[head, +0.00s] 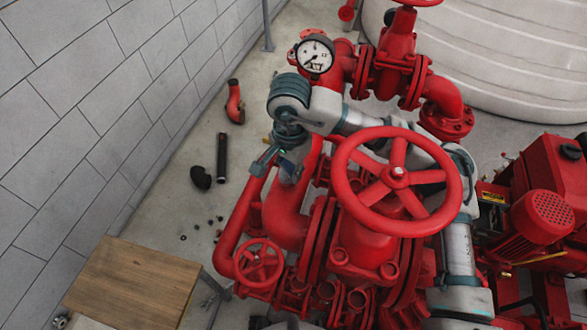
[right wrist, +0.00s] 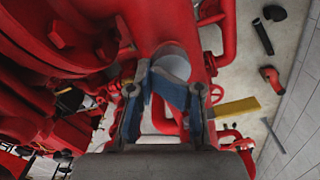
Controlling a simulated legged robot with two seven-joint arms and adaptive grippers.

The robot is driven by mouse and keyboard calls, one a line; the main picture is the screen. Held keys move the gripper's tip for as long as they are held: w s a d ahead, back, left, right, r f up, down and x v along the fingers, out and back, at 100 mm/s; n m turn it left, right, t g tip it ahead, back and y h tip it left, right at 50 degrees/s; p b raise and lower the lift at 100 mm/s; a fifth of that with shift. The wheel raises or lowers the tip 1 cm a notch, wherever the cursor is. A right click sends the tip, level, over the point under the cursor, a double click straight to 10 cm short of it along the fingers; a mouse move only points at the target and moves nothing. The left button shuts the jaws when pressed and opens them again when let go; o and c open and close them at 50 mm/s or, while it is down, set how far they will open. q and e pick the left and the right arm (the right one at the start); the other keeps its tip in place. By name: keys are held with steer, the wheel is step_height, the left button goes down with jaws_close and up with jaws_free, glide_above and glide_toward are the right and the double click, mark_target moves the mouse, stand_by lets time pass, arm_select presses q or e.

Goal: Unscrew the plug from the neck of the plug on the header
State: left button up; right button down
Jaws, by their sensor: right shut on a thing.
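My right gripper (head: 277,163) reaches down past the big red handwheel to a red pipe header (head: 288,207). In the right wrist view, the two blue-grey fingers of the right gripper (right wrist: 172,78) close around a pale grey round plug (right wrist: 172,61) at the red header (right wrist: 190,22). The fingers hide its sides and the neck, so I cannot tell how far it is screwed in. In the head view, the plug is hidden by the gripper. My left gripper is not in view.
A large red handwheel (head: 398,173) stands just right of my right gripper. A pressure gauge (head: 315,54) is above it, and a small red handwheel (head: 259,262) below. A wooden table (head: 132,285) stands lower left. Loose pipe pieces, including a black tube (head: 222,157), lie on the floor.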

steer(key=shift+w+a, duration=0.1)
steer(key=shift+a, duration=0.05)
steer(key=n, duration=0.4)
steer(key=shift+n, duration=0.3)
